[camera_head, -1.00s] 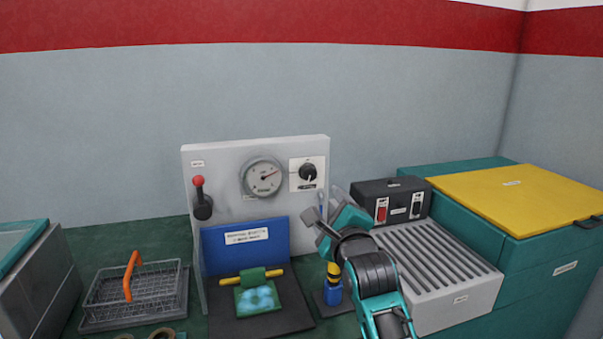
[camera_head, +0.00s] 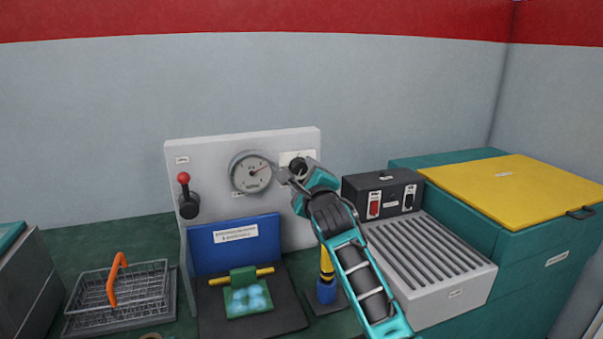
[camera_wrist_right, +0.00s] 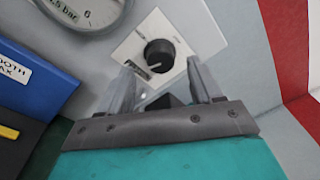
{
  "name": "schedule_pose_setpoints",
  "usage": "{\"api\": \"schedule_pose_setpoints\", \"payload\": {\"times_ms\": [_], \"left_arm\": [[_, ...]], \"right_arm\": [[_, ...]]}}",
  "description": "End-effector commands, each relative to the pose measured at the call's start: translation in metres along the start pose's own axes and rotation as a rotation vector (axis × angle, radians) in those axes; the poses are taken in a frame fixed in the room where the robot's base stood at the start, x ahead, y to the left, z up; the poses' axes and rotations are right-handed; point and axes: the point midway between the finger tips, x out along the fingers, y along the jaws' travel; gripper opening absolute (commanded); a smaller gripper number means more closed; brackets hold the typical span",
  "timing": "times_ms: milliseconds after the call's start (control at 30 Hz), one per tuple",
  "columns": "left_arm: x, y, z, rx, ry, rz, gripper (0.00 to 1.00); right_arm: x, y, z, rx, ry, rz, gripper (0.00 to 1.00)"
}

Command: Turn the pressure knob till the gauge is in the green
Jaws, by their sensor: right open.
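The black pressure knob (camera_wrist_right: 159,53) sits on a white plate on the upright grey panel; in the head view the knob (camera_head: 298,165) is partly hidden by my gripper. My right gripper (camera_head: 293,178) is just in front of and below the knob. In the wrist view its two fingers (camera_wrist_right: 158,80) are spread open, pointing at the knob, with nothing between them; they look short of it. The round gauge (camera_head: 251,173) is left of the knob, its needle pointing up and right. No green band can be made out on the dial. My left gripper is not in view.
A red-tipped lever (camera_head: 186,195) is at the panel's left. A black switch box (camera_head: 384,193) and ribbed grey unit (camera_head: 424,258) are on the right. A wire basket (camera_head: 122,292) is at left.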

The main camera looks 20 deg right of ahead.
Motion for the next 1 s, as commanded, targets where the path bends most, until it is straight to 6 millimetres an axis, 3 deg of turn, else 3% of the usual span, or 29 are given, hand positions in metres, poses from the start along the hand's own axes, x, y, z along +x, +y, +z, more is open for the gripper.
{"api": "schedule_pose_setpoints", "payload": {"times_ms": [300,700,1000], "left_arm": [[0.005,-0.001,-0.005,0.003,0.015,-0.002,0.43],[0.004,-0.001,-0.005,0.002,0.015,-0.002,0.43],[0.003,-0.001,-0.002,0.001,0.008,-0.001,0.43]], "right_arm": [[0.027,-0.001,0.000,0.000,-0.001,-0.001,0.65],[0.030,0.000,0.000,-0.001,0.000,-0.001,0.64],[0.030,0.000,0.000,0.000,0.000,0.000,0.35]]}}
